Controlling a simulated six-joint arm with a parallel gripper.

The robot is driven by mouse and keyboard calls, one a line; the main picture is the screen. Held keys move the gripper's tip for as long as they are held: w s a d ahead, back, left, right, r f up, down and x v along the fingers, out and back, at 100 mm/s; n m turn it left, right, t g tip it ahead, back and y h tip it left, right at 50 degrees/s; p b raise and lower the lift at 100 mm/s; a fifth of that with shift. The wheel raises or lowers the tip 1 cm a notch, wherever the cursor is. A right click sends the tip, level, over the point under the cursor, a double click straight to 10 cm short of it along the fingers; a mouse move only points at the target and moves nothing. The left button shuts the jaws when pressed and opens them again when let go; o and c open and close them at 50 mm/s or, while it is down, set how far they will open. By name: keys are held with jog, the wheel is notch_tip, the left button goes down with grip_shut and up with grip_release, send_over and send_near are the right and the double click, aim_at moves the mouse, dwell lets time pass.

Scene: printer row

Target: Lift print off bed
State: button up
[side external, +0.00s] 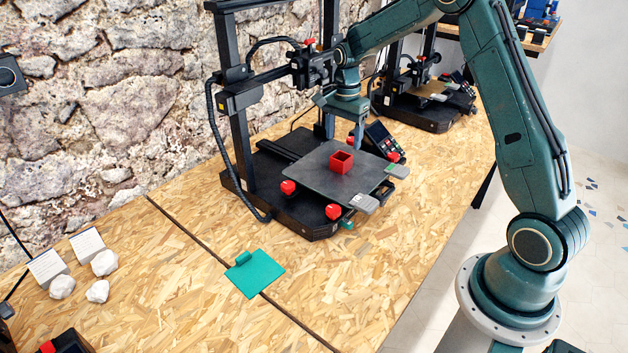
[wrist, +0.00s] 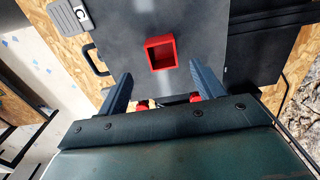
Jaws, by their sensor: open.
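The print is a small red open-topped square box (side external: 342,161) standing on the dark grey bed (side external: 327,184) of the nearer printer. In the wrist view the red box (wrist: 161,53) lies ahead of and between my finger lines. My gripper (side external: 357,135) points down over the back part of the bed, just behind and right of the box in the side view. In the wrist view my gripper (wrist: 162,88) has its two blue-grey fingers wide apart with nothing between them. The fingers do not appear to touch the box.
The printer's dark frame (side external: 240,130) and print head (side external: 312,68) stand close left of my gripper. A screen (side external: 380,138) sits behind the bed. Red knobs (side external: 333,211) sit under the bed corners.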

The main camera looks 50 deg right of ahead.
aim_at(342, 156)
jog(key=shift+w+d+f, duration=0.1)
jog(key=shift+f, duration=1.9)
jog(key=shift+w+d+f, duration=0.1)
jog(key=shift+f, duration=1.85)
jog(key=c, duration=1)
jog(key=shift+c, duration=0.2)
jog(key=shift+r, duration=0.2)
notch_tip(342, 156, up, 20)
jog(key=shift+f, duration=0.15)
